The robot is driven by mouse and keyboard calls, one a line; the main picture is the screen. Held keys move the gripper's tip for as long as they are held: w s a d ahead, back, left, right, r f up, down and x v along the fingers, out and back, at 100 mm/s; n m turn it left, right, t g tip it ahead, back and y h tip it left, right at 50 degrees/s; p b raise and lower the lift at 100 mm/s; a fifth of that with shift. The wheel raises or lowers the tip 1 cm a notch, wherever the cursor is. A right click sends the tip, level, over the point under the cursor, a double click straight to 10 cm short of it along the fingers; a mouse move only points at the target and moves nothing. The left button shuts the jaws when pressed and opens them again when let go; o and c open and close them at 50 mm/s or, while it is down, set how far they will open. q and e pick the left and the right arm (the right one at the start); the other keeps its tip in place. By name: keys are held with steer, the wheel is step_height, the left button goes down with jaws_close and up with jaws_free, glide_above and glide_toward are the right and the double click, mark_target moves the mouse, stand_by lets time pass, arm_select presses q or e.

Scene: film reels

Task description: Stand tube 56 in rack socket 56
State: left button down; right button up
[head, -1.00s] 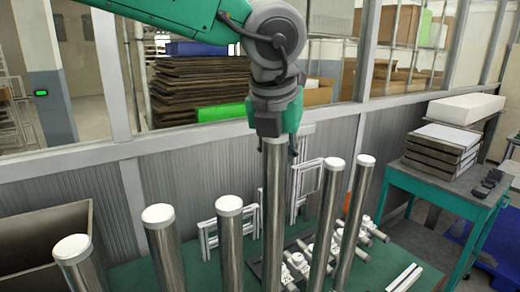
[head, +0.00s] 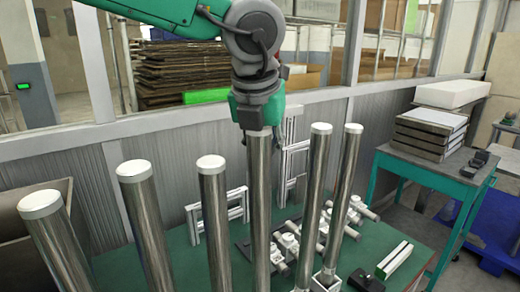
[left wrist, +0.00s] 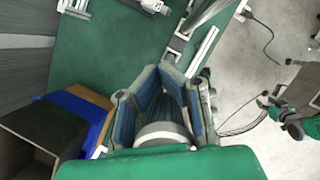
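My left gripper (head: 258,120) points down and is shut around the top of an upright shiny metal tube (head: 259,200). In the left wrist view the tube's white cap (left wrist: 163,134) shows between the dark and blue fingers. The held tube's lower end is near the bottom edge of the head view, and I cannot tell whether it sits in anything. I can read no number on it. White square sockets (head: 326,282) show at the feet of the two tubes on the right. Any socket under the held tube is unclear. My right gripper is not in view.
Three white-capped tubes stand to the left, the nearest one (head: 212,215) close beside the held tube. Two more tubes (head: 316,190) stand to the right. White fittings (head: 290,240) lie on the green table (head: 410,250). A side table (head: 425,172) stands at the right.

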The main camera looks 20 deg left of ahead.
arm_select(q)
steer(key=shift+r+p, duration=0.1)
steer(key=shift+p, duration=0.25)
steer(key=shift+d, duration=0.4)
steer(key=shift+w+a+p, duration=0.1)
steer(key=shift+a+p, duration=0.2)
steer(key=shift+p, duration=0.05)
steer(key=shift+d, duration=0.55)
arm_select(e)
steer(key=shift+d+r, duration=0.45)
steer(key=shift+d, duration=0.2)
